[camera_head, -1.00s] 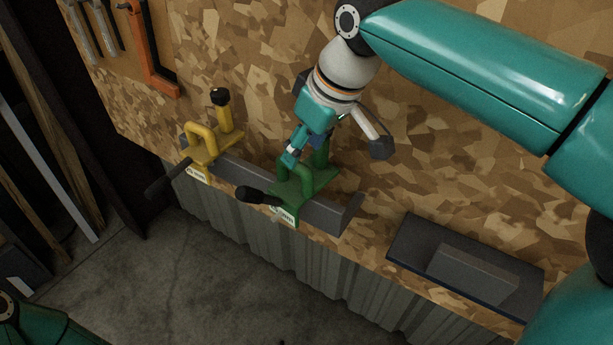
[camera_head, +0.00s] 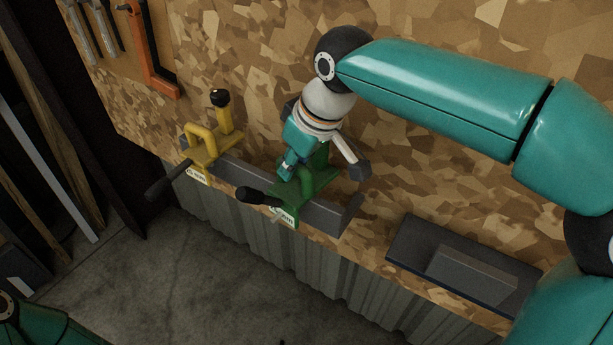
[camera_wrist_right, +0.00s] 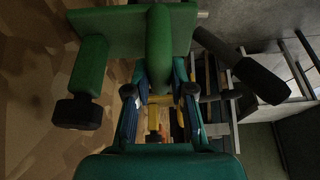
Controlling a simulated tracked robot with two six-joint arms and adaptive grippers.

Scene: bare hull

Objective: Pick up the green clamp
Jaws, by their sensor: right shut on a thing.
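The green clamp (camera_head: 312,184), with a black handle, sits upright on the grey rail along the bench's front edge. My right gripper (camera_head: 292,174) reaches down from above and is shut on the clamp's arched green bar. In the right wrist view, the green clamp (camera_wrist_right: 158,45) spans the top of the picture, and the gripper's fingers (camera_wrist_right: 160,92) stand on either side of the bar. The gripper partly hides the clamp's back in the head view. My left gripper is not in view.
A yellow clamp (camera_head: 205,150) with a black handle stands to the left on the same rail (camera_head: 235,172). A dark tray with a grey block (camera_head: 470,273) lies at the right. Tools hang at the upper left, including an orange-framed one (camera_head: 143,52).

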